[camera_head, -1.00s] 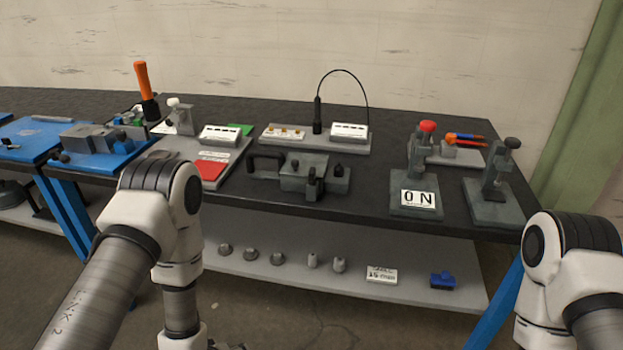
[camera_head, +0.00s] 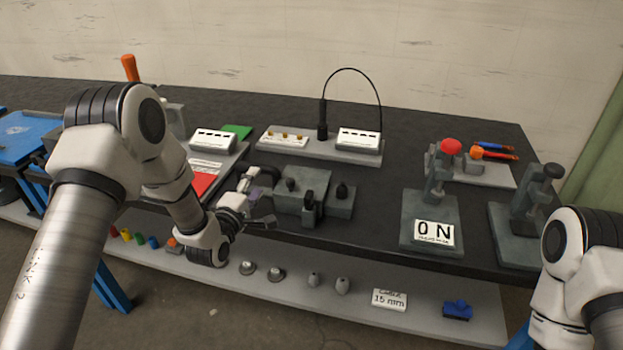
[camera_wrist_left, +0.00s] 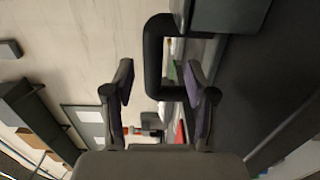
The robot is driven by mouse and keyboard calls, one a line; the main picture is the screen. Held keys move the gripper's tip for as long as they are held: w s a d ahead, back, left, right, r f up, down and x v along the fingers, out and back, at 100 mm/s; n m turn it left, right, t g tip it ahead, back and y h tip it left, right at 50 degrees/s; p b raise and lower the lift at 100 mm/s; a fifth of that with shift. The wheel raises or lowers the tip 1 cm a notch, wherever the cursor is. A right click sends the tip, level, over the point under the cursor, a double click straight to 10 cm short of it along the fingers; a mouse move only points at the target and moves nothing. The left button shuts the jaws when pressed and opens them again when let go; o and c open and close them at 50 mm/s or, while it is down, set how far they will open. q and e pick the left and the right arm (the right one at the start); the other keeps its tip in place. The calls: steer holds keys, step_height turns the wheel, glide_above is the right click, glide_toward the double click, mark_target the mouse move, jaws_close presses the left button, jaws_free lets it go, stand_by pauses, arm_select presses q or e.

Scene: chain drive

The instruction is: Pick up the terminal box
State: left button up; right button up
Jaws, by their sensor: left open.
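The likely terminal box is a grey block (camera_head: 302,190) with dark knobs, at the front of the dark table in the head view; which part bears that name I cannot tell for certain. Its black loop handle (camera_wrist_left: 153,55) shows in the left wrist view, reaching between the finger lines from the dark body (camera_wrist_left: 228,14). My left gripper (camera_head: 262,208) is at the left end of the block, near the table's front edge. In the left wrist view the left gripper (camera_wrist_left: 158,80) is open, with its fingers apart. No grip on the handle shows. My right gripper is out of view.
A stand with an "0 N" sign (camera_head: 434,232) and another clamp stand (camera_head: 527,215) are to the right. A board with a cable and white box (camera_head: 358,140) is behind. The lower shelf (camera_head: 420,290) holds small parts, a white sign and a blue piece (camera_head: 457,310).

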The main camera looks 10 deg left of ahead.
mark_target(263, 168)
arm_select(q)
steer(key=shift+w+r+p, duration=0.7)
steer(key=shift+w+r, duration=0.15)
steer(key=shift+w, duration=0.15)
steer(key=w, duration=0.2)
steer(key=w+f, duration=0.1)
steer(key=w, duration=0.1)
steer(key=shift+w+f+p, duration=0.15)
steer(key=shift+f+p, duration=0.05)
steer(key=shift+p, duration=0.1)
steer(key=shift+s+r, duration=0.25)
jaws_close()
steer(key=shift+w, duration=0.15)
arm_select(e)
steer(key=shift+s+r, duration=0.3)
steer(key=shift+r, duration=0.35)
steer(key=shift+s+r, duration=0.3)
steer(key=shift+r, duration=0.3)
